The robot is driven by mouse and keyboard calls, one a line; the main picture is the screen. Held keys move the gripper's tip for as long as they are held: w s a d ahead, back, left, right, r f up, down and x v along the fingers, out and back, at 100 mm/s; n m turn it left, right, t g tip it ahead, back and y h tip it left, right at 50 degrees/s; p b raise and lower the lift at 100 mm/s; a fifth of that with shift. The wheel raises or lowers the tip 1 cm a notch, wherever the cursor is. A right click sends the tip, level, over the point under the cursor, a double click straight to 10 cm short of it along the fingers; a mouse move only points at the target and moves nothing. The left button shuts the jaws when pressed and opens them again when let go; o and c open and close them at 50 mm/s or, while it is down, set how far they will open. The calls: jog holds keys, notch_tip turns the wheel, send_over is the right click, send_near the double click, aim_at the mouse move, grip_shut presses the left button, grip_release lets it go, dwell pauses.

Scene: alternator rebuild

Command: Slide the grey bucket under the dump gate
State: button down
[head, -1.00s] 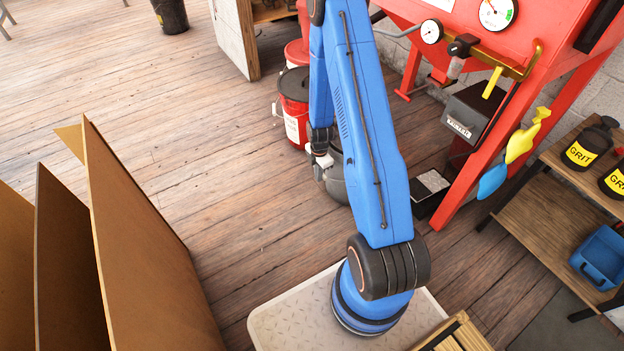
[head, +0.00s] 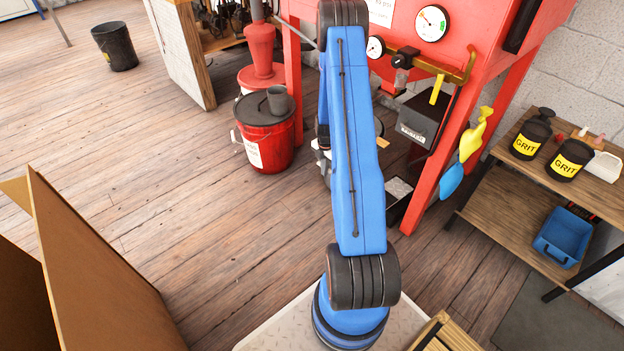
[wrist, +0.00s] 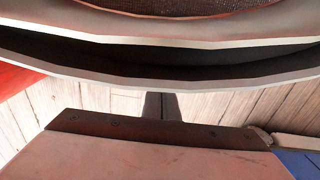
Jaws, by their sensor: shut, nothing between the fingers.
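In the wrist view a wide curved pale rim (wrist: 160,82) crosses the top, probably the bucket's. My gripper (wrist: 160,106) shows there as a dark, narrow pair of fingers, shut and empty, just below the rim; I cannot tell whether it touches. The dump gate cannot be made out behind the arm, under the red cabinet (head: 455,60).
A red bucket (head: 262,146) with a grey cup on its lid stands left of the arm. The cabinet's red leg (head: 440,165) and a shelf with grit bottles (head: 520,170) are at right. Brown panels (head: 95,270) stand at front left.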

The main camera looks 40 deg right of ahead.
jog(key=d, duration=1.4)
jog(key=shift+w, duration=0.45)
